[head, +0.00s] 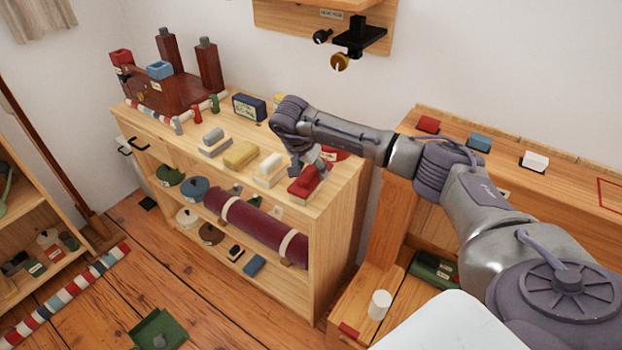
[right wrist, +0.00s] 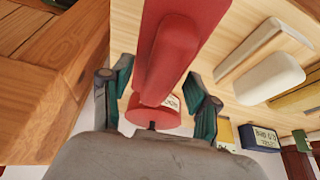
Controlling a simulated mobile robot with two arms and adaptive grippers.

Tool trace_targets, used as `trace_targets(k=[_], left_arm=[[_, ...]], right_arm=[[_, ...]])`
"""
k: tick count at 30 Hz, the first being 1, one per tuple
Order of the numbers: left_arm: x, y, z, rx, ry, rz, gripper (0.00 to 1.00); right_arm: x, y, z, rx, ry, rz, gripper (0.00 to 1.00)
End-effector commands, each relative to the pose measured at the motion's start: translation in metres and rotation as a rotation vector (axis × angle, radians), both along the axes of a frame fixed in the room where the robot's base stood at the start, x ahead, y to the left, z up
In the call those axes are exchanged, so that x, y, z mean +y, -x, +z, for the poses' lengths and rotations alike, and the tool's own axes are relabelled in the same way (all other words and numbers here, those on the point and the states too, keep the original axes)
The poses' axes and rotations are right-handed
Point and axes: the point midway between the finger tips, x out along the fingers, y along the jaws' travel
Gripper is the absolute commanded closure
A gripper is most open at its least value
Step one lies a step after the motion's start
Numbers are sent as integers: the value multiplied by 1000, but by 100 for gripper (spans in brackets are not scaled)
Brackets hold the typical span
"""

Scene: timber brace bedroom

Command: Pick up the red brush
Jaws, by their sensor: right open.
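The red brush (head: 304,186) lies on top of the wooden shelf unit, at the right end of a row of brushes. In the right wrist view the red brush (right wrist: 190,35) reaches in from the top, with its near end close to the gap between my fingers. My right gripper (head: 310,164) is just above and behind the brush, pointing down. In the right wrist view the gripper (right wrist: 158,80) is open, one finger on each side. I cannot tell whether the fingers touch the brush. My left gripper is out of view.
A white brush (head: 269,170), a yellow brush (head: 240,155) and a grey brush (head: 213,142) lie left of the red one. Another red item (head: 336,154) sits behind the gripper. A dark labelled box (head: 249,107) stands at the shelf's back edge.

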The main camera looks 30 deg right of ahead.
Motion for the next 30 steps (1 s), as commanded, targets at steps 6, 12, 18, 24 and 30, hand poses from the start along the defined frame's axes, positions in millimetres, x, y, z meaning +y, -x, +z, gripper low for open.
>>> trace_targets(k=[6, 12, 18, 24, 30], left_arm=[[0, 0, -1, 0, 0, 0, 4], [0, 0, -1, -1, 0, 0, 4], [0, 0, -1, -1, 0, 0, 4], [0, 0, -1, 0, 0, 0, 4], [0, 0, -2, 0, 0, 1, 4]], right_arm=[[0, 0, -2, 0, 0, 0, 41], [0, 0, -2, 0, 0, 0, 75], [0, 1, -3, 2, 0, 0, 100], [0, 1, -3, 4, 0, 0, 100], [0, 1, 4, 2, -1, 1, 100]])
